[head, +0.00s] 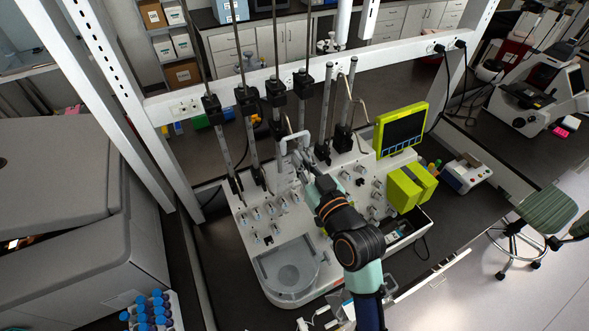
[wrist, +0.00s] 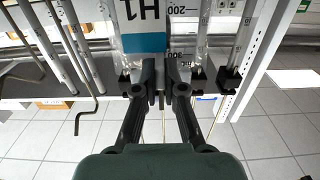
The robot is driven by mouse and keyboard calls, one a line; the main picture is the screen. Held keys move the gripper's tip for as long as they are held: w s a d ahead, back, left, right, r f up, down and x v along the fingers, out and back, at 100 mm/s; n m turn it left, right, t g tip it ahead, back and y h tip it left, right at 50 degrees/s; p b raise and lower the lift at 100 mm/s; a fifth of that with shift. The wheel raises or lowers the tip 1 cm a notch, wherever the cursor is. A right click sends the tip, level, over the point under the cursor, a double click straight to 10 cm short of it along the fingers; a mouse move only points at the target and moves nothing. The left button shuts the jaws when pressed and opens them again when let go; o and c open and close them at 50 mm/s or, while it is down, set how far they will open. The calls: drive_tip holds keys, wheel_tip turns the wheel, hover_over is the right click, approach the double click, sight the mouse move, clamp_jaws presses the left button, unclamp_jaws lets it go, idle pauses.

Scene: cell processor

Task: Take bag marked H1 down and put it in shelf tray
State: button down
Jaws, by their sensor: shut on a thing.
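The bag marked H1 (wrist: 143,14) shows upside down at the top of the wrist view, with a white label, a teal band and printed scale marks. My gripper (wrist: 161,68) has its two fingers close together at the bag's near edge and is shut on it. I cannot tell which part is the shelf tray.
The white processor (head: 290,225) has several vertical poles with black clamps, a yellow-green screen (head: 402,130) and yellow-green boxes (head: 410,188) at its right. A white frame beam (head: 215,95) runs behind the poles. In the wrist view, metal poles (wrist: 232,45) stand on both sides of the bag.

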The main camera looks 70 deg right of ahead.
drive_tip(key=shift+s+a+r+p, duration=0.5)
drive_tip(key=shift+s+r+p, duration=0.15)
drive_tip(key=shift+r, duration=0.1)
drive_tip(key=shift+v, duration=1.25)
drive_tip(key=shift+a+r, duration=0.1)
drive_tip(key=v, duration=0.5)
drive_tip(key=shift+s+a+r, duration=0.15)
drive_tip(key=shift+s+a, duration=0.05)
drive_tip(key=shift+s, duration=0.1)
